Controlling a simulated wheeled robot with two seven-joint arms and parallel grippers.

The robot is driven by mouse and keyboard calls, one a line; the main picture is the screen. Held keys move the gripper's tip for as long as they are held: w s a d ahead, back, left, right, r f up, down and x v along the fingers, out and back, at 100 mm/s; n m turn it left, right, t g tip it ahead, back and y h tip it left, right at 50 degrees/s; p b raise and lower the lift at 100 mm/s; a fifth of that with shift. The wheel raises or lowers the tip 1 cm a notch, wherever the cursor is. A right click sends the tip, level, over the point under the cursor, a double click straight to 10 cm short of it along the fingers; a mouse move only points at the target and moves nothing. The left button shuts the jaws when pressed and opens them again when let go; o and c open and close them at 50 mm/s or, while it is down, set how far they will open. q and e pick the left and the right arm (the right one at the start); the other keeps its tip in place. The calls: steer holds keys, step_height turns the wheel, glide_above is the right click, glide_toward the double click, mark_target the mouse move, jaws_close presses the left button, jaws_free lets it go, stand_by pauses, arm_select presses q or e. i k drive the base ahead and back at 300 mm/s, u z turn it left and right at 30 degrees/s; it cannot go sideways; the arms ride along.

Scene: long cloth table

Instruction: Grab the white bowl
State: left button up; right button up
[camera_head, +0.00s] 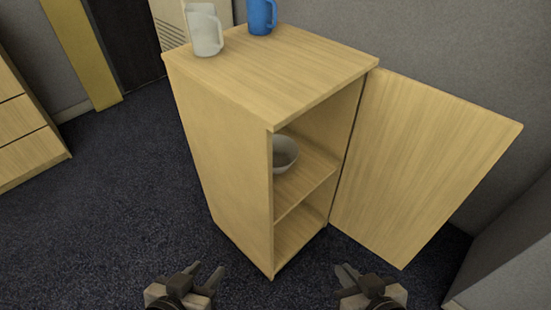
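The white bowl (286,153) stands on the upper shelf inside the wooden cabinet (222,150), partly hidden by the cabinet's left side wall. The cabinet door (425,165) stands wide open to the right. My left gripper (205,277) is at the bottom of the view, in front of and left of the cabinet, with its fingers apart and nothing between them. My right gripper (349,272) is at the bottom right of the cabinet, below the open door, also with its fingers apart and empty. Both grippers are well apart from the bowl.
A white mug (205,32) and a blue mug (261,16) stand on the cabinet top. A wooden drawer unit (25,130) is at the far left. A grey box-like piece (510,265) is at the lower right. Dark carpet left of the cabinet is clear.

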mark_target(285, 150)
steer(key=u, duration=1.75)
steer(key=k, duration=1)
steer(key=z, duration=0.9)
